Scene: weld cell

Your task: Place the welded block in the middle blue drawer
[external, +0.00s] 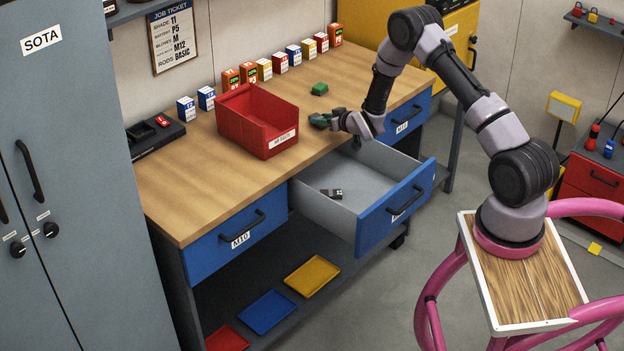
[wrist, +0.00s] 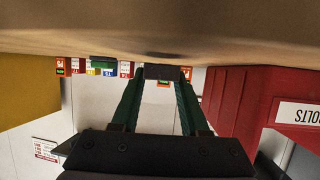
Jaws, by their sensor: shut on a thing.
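My gripper (external: 322,121), with green fingers, is low over the bench top between the red bin and the open drawer. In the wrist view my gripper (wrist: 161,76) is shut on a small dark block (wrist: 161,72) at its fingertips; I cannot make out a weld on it. The block is hard to see in the external view. The middle blue drawer (external: 396,212) is pulled out, below and to the right of the gripper. A small dark piece with light marks (external: 331,194) lies on its grey floor.
A red bin (external: 257,121) stands close left of my gripper; its side shows in the wrist view (wrist: 245,100). A green block (external: 319,89) lies behind. Several small boxes line the wall. The left drawer (external: 238,233) and right drawer (external: 403,125) are shut.

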